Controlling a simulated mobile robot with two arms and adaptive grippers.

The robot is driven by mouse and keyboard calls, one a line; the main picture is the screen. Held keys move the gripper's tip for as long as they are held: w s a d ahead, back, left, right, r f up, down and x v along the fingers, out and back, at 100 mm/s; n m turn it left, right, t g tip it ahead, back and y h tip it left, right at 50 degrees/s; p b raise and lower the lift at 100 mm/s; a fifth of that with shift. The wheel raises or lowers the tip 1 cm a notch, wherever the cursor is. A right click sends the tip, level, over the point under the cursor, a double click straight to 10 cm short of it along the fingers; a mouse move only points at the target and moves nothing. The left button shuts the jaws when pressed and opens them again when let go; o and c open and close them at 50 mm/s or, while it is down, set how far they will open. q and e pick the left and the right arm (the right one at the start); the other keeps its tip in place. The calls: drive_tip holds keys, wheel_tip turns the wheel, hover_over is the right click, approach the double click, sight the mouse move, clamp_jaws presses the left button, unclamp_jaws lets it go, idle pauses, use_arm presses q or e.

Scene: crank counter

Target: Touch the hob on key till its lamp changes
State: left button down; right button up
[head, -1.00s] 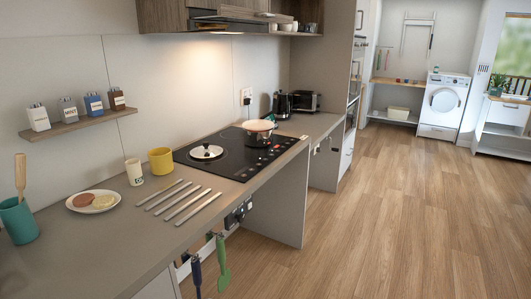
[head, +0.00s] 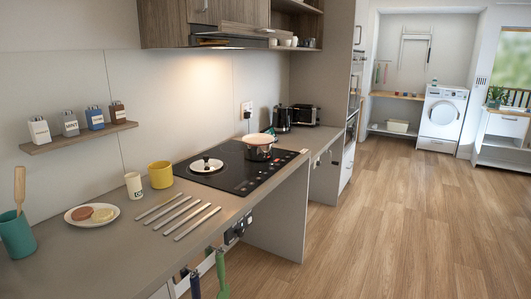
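The black hob (head: 222,178) is set into the grey counter in the middle of the head view. A row of small red and pale marks (head: 262,179) runs along its right front edge. They are too small to tell which is the on key or whether a lamp is lit. A round lid (head: 207,164) with a dark knob lies on the hob's left part. A pot (head: 258,149) stands on its far right part. Neither of my grippers is in view.
Metal bars (head: 178,215) lie on the counter before the hob. A yellow mug (head: 160,175), a pale cup (head: 133,185) and a plate (head: 75,214) stand left. Utensils (head: 221,272) hang at the counter front. A range hood (head: 230,40) overhangs. The floor (head: 400,230) at right is clear.

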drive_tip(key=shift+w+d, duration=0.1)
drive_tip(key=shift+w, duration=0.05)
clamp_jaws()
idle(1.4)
